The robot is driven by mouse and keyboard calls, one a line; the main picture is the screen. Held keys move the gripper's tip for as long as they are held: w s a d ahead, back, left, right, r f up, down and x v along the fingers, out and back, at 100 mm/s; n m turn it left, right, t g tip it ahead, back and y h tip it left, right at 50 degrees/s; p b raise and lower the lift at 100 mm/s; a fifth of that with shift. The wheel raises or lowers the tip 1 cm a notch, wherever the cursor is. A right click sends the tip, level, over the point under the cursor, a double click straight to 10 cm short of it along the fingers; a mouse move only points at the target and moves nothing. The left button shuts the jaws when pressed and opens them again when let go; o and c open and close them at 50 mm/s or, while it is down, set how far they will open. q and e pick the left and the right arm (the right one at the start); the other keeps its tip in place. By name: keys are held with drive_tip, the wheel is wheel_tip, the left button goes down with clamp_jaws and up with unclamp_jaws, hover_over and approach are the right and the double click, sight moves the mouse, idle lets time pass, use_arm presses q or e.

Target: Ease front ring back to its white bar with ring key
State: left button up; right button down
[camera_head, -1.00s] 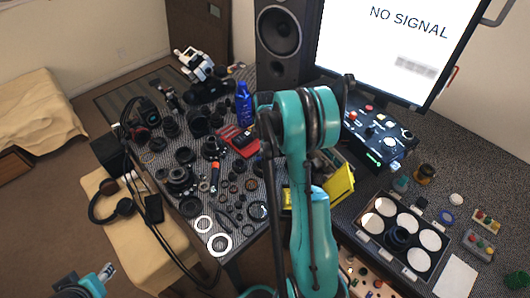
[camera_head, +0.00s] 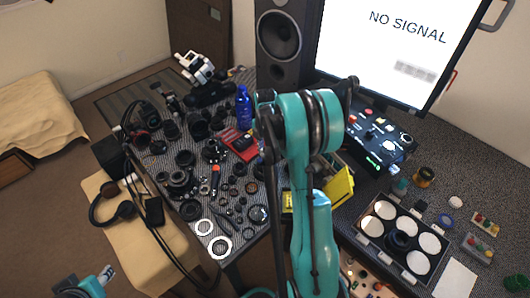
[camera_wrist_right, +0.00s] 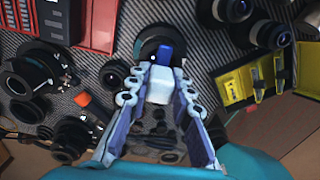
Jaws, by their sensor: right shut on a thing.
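My right gripper (camera_wrist_right: 158,90) shows in the right wrist view, its pale linked fingers closed around a whitish piece with a blue end (camera_wrist_right: 166,54). I take this piece to be the ring key, though its shape is partly hidden by the fingers. The blue end points at a dark round lens part (camera_wrist_right: 154,34) with a paler rim; I cannot tell whether they touch. No white bar can be made out on it. In the head view my teal right arm hides the right gripper and this lens part.
Several dark lens parts crowd the table around a red tray (camera_head: 240,145). A yellow bin (camera_head: 340,188) stands right of them and also shows in the wrist view (camera_wrist_right: 236,86). A blue bottle (camera_head: 243,108) stands behind. A case with white discs (camera_head: 380,208) lies right.

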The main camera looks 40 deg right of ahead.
drive_tip(key=shift+r, duration=0.25)
drive_tip(key=shift+r+p, duration=1)
drive_tip(key=shift+r, duration=0.5)
